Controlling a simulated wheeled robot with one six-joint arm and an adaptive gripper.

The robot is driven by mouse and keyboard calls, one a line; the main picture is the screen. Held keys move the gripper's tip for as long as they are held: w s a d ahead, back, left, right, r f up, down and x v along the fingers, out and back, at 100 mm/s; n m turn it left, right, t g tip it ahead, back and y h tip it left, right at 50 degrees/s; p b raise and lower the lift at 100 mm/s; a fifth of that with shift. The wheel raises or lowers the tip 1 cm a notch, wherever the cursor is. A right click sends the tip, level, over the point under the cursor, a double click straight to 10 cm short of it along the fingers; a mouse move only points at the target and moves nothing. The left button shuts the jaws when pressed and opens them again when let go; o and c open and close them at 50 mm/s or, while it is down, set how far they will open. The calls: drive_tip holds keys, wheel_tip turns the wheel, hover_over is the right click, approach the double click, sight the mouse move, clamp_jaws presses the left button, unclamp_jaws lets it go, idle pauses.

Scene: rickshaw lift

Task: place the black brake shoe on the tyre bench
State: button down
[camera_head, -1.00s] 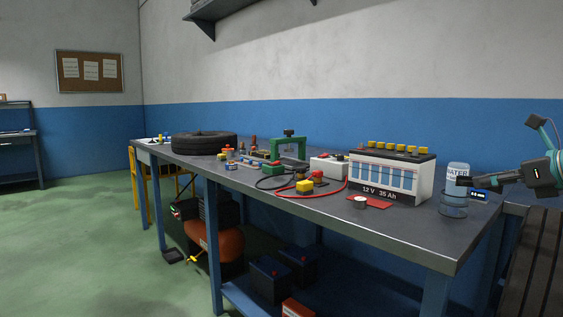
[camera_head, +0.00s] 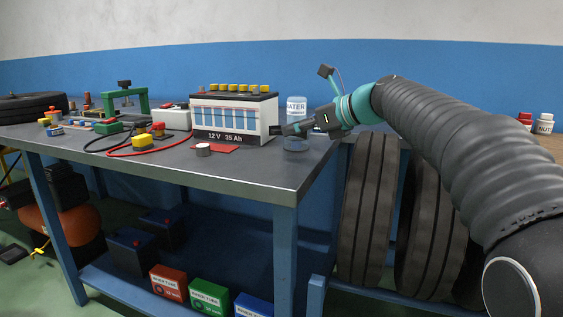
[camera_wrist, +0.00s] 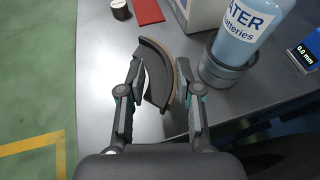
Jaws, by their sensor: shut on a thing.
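The black brake shoe (camera_wrist: 155,72) is a curved dark piece with a brownish edge, between the two fingers of my gripper (camera_wrist: 159,78) in the wrist view. My gripper is shut on it, above the grey metal bench top. In the head view my gripper (camera_head: 292,130) is at the right end of this bench (camera_head: 245,172), in front of the water bottle; the shoe is hard to make out there. At the right, a second bench (camera_head: 549,143) has large tyres (camera_head: 366,208) standing below it. My arm hides much of that bench's top.
The water bottle (camera_head: 296,108) stands in a dark round holder close to my gripper. A big battery (camera_head: 235,115), a red cloth (camera_head: 214,149) and cables (camera_head: 150,149) are to the left. A tyre (camera_head: 30,107) lies at the far left. Jars (camera_head: 545,123) stand at the right.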

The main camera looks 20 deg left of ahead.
sight(283, 166)
drive_tip(key=s+a+f, duration=0.2)
drive_tip(key=shift+s+a+f+b, duration=0.1)
drive_tip(key=shift+s+a+b, duration=0.15)
drive_tip(key=shift+a+b, duration=0.1)
drive_tip(key=shift+d+f+b, duration=0.1)
drive_tip(key=shift+f+b, duration=0.55)
drive_tip(key=shift+f, duration=1.25)
drive_tip(key=shift+f, duration=0.1)
drive_tip(key=c, duration=0.8)
unclamp_jaws()
drive_tip(key=shift+f, duration=0.1)
